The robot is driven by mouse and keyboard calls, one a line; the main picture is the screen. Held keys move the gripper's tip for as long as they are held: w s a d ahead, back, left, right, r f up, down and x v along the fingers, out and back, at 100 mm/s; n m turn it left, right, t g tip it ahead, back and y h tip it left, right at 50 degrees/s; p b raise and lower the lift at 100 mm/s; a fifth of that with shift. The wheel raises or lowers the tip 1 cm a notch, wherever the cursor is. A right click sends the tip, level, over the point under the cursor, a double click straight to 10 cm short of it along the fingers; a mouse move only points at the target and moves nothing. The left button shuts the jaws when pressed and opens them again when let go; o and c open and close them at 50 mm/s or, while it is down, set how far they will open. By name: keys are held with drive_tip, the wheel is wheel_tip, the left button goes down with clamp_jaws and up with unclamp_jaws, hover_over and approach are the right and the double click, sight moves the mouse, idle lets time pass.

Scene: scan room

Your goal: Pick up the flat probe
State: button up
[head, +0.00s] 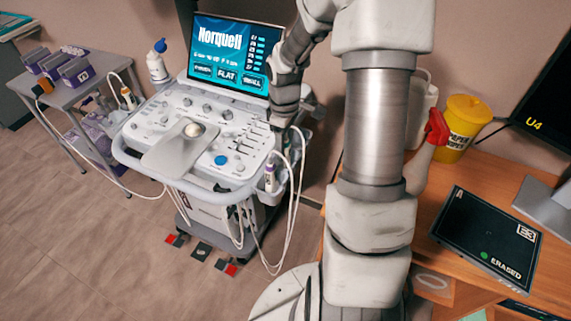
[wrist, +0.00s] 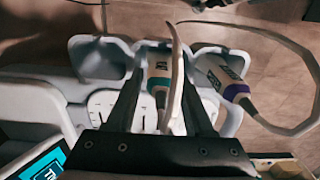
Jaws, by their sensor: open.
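A white probe with a teal band (wrist: 158,72) stands in the middle cup of the console's holder in the wrist view, its cable rising past it. My gripper (wrist: 163,88) is open, with its dark fingers either side of this probe; I cannot tell whether they touch it. A probe with a purple band (wrist: 230,82) leans in the cup to the right; a purple-marked probe also shows at the console's right side in the head view (head: 269,178). The probe labels are too small to read, so I cannot tell which is flat. In the head view my gripper (head: 281,122) is partly hidden at the console's right edge.
The ultrasound console (head: 190,130) has a lit screen (head: 228,55) reading Norquell and FLAT. White cables (head: 291,200) hang in loops by its right side. A small cart (head: 75,95) stands left. A desk (head: 470,190) with a yellow bin (head: 462,125) stands right.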

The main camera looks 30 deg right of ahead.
wheel_tip(320, 180, down, 3)
drive_tip(key=shift+s+f, duration=0.1)
drive_tip(key=shift+f, duration=0.1)
clamp_jaws()
